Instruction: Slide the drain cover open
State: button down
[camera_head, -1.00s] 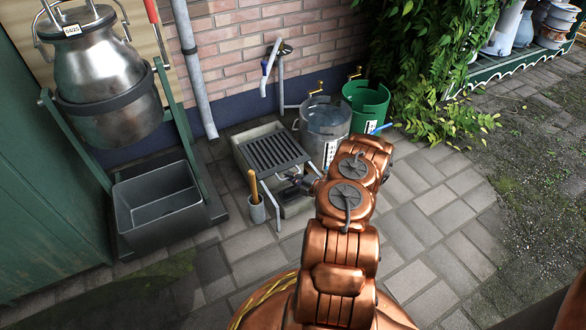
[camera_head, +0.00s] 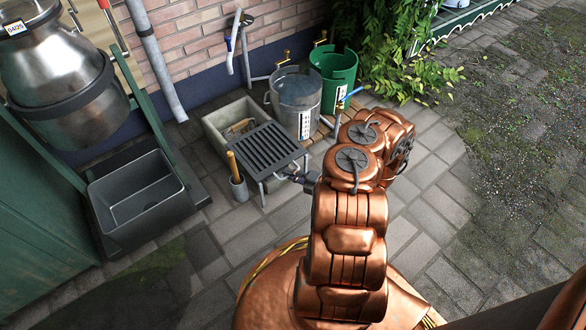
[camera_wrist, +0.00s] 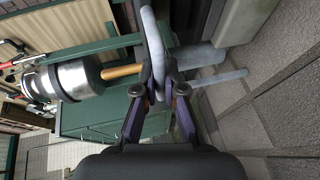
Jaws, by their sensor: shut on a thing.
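The drain cover (camera_head: 266,149) is a dark slatted grate. In the head view it sits shifted toward me, off the back-left part of the grey concrete basin (camera_head: 213,124). That part of the basin is uncovered, with something brownish lying inside. My gripper (camera_head: 297,179) is at the cover's near edge, partly hidden by my arm. In the wrist view my gripper (camera_wrist: 159,93) is shut on a light grey curved bar (camera_wrist: 152,45), which appears to be the cover's handle.
A dark tub (camera_head: 142,203) and a steel churn (camera_head: 55,65) are left. Paving at right is clear.

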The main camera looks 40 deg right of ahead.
jog(key=shift+d, duration=0.1)
jog(key=c, duration=1.2)
grip_release()
jog(key=shift+c, duration=0.2)
jog(key=v, duration=1.2)
jog(key=shift+r, duration=0.15)
